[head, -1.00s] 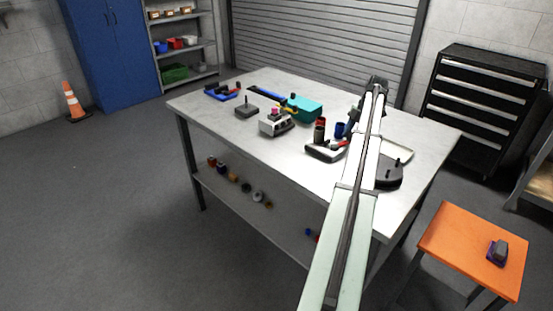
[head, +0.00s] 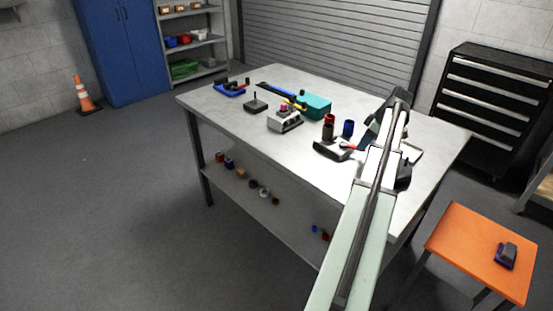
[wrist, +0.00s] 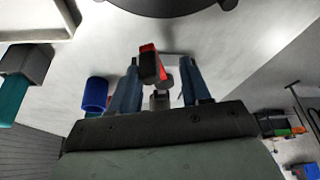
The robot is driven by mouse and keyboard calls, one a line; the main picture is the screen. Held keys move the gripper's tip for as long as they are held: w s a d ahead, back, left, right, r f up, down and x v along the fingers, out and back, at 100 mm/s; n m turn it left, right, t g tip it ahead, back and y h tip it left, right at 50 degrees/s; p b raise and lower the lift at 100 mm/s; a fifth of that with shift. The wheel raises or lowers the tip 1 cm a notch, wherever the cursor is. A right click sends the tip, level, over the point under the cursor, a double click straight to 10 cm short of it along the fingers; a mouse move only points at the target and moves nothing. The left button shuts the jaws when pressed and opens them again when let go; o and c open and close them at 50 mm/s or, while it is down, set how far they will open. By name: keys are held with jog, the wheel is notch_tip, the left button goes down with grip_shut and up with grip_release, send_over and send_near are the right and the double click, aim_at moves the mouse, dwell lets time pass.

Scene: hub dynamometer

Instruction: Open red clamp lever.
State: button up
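In the head view a red lever (head: 347,147) shows on a grey and dark clamp fixture (head: 329,149) on the workbench, just left of my arm. In the wrist view my gripper (wrist: 160,62) is open, with its two blue-grey fingers apart. A red and black bar (wrist: 150,64), which looks like the lever, appears between the fingertips. I cannot tell whether either finger touches it. My fingers are mostly hidden behind my own arm in the head view.
A blue cup (head: 348,128) and a red cup (head: 329,119) stand behind the fixture; the blue cup also shows left of the fingers in the wrist view (wrist: 95,93). A teal box (head: 314,106) lies farther left. The bench's front left is clear. An orange stool (head: 480,250) stands at right.

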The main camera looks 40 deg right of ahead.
jog(key=v, duration=1.3)
jog(key=shift+w+a+f+n+g+y, duration=0.1)
jog(key=shift+w+a+f+n+y, duration=0.65)
jog(key=shift+w+a+f, duration=2.75)
jog(key=shift+w+a+f+n+g+y, duration=0.1)
jog(key=shift+w+a+f+n+y, duration=0.3)
jog(key=shift+w+a+f+n, duration=2.9)
jog(key=shift+w+a+f+m+g+y, duration=0.1)
jog(key=shift+w+a+f+m+y, duration=0.85)
jog(key=shift+w+a, duration=5.15)
jog(key=shift+s+a+f+m+h, duration=0.1)
jog(key=shift+s+a+m+h, duration=0.1)
jog(key=shift+s+a, duration=0.35)
jog(key=shift+s+a+f+m+h, duration=0.15)
jog(key=shift+s+a+m+h, duration=0.05)
jog(key=shift+s+a, duration=0.35)
